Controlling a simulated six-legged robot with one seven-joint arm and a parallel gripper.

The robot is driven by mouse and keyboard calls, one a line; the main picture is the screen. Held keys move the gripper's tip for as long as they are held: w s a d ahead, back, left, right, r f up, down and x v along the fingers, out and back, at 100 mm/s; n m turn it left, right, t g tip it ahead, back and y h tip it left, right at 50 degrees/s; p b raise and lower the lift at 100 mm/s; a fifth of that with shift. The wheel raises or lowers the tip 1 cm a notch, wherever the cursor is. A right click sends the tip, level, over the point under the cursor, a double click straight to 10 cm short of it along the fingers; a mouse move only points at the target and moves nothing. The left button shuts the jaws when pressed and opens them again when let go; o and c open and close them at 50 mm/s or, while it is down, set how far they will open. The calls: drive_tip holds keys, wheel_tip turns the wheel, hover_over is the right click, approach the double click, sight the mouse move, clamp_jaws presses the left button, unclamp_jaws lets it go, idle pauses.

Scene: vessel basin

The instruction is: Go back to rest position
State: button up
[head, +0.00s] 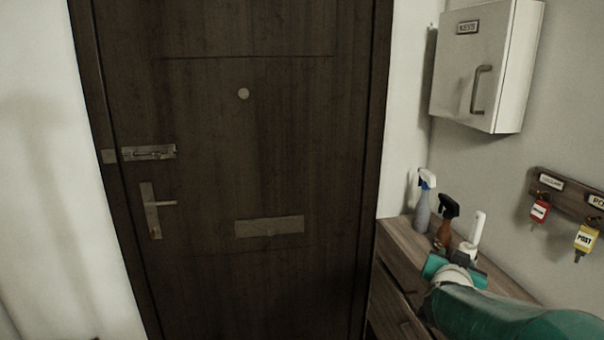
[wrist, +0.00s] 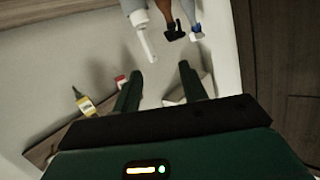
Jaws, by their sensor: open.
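My gripper (head: 447,268) is at the lower right of the head view, in front of the wooden drawer unit and just below the bottles on it. In the wrist view my gripper (wrist: 158,82) shows two dark green fingers spread apart with nothing held between them. Its fingertips are partly hidden in the head view by my own teal arm.
A wall cabinet (head: 478,70) and key rack (head: 570,198) hang right. A closed dark door (head: 245,170) stands left.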

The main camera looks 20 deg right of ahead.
drive_tip(key=w+a+n+t+y, duration=0.15)
drive_tip(key=a+n+y, duration=0.7)
drive_tip(key=a, duration=1.45)
drive_tip(key=s+a+f+n+g+y, duration=0.3)
drive_tip(key=s+a+f+g, duration=0.1)
drive_tip(key=s+a, duration=0.8)
drive_tip(key=shift+g, duration=0.85)
drive_tip(key=shift+f, duration=0.1)
drive_tip(key=shift+c, duration=0.7)
drive_tip(key=shift+d, duration=0.2)
